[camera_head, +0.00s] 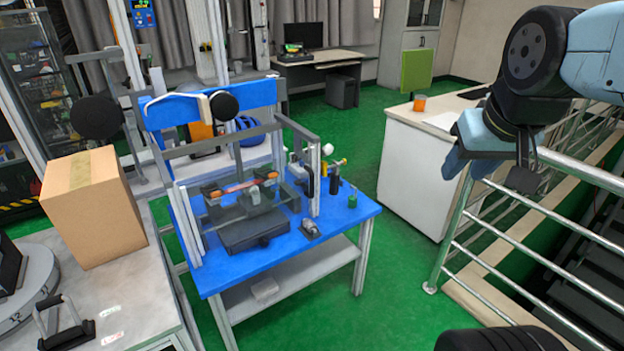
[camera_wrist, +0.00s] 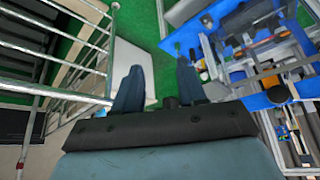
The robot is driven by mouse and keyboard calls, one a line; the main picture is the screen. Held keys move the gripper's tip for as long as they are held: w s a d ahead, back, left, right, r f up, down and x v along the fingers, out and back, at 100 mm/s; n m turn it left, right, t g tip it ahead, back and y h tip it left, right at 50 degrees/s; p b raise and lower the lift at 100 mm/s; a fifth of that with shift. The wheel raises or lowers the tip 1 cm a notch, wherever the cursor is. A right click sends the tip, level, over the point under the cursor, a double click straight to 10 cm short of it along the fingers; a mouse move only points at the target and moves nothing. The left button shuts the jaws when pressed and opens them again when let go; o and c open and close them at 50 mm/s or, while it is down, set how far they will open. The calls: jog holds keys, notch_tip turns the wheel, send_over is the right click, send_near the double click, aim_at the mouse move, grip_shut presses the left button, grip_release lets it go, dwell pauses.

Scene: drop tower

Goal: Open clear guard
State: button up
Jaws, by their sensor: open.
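The clear guard (camera_head: 246,207) is a see-through panel set in a grey metal frame on the blue table (camera_head: 335,229) in the head view. Behind the panel lie a red and orange part and a dark block. I cannot tell the guard's exact edges. My gripper (camera_head: 484,168) is at the upper right of the head view, above the metal railing and well apart from the guard. In the wrist view its two fingers (camera_wrist: 158,88) are spread with nothing between them.
A metal railing (camera_head: 463,231) stands under my gripper, beside a stairwell. A white counter (camera_head: 413,166) with an orange cup (camera_head: 419,102) is between the railing and the blue table. A cardboard box (camera_head: 94,207) sits on the left bench. Green floor is free around the table's right side.

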aim_at(313, 184)
jog(key=w+a+f+n+t+y, duration=0.1)
jog(key=w+a+f+t, duration=0.2)
jog(key=w, duration=0.7)
jog(key=w+a+f+n+t, duration=0.15)
jog(key=w+f, duration=0.35)
jog(key=w, duration=0.5)
jog(key=w+a+f+t+y, duration=0.1)
jog(key=w+a+f, duration=0.25)
jog(key=w, duration=0.55)
jog(key=w+a+f+n+t+y, duration=0.1)
jog(key=w+a+f, duration=0.2)
jog(key=f, duration=0.2)
jog(key=w+a+f+t+y, duration=0.1)
jog(key=w+a+f+t, duration=0.15)
jog(key=f, duration=0.35)
jog(key=s+a+f+n+t+y, duration=0.1)
jog(key=a+f+y, duration=0.15)
jog(key=f, duration=0.35)
jog(key=s+a+f+t+y, duration=0.1)
jog(key=a+f, duration=0.2)
jog(key=f, duration=0.3)
jog(key=shift+h, duration=0.25)
jog(key=x, duration=1.3)
jog(key=shift+w+d+r, duration=0.1)
jog(key=shift+w+r, duration=0.1)
jog(key=shift+w, duration=0.25)
grip_shut()
